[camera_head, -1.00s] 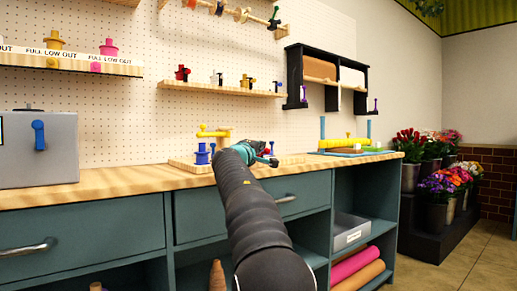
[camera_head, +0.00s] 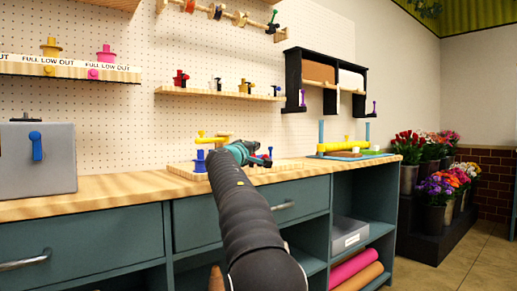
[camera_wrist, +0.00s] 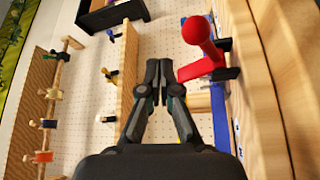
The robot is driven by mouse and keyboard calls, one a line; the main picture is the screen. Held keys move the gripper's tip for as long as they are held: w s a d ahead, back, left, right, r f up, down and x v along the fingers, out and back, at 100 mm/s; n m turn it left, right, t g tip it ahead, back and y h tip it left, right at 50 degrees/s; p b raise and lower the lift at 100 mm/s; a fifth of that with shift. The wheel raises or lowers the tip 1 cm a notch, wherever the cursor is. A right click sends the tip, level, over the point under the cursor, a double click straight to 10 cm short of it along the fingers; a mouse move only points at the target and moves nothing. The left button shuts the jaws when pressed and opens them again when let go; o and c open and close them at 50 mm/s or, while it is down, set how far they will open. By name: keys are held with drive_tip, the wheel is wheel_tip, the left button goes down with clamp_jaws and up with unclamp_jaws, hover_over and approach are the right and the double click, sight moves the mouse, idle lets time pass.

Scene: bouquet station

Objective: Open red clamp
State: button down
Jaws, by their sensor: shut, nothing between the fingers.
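The red clamp (camera_wrist: 203,55), with a round red knob on a red lever, is close to my gripper (camera_wrist: 158,72) in the wrist view. The fingers are shut and empty, just left of the red lever, with a small apparent gap. In the head view, a bit of red clamp (camera_head: 262,161) shows at the counter board, partly hidden behind my gripper (camera_head: 262,158). Whether the fingers touch the lever cannot be told.
A wooden board (camera_head: 182,172) on the counter holds a blue clamp (camera_head: 200,161) and a yellow clamp (camera_head: 212,138) left of my arm. A pegboard with shelves (camera_head: 225,91) rises behind. A grey box (camera_head: 38,170) stands at left.

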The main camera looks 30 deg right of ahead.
drive_tip(key=s+a+f+b, duration=0.3)
drive_tip(key=a, duration=0.5)
drive_tip(key=shift+s+a+f+b, duration=0.15)
drive_tip(key=shift+s+a+b, duration=0.05)
drive_tip(key=shift+a+b, duration=0.15)
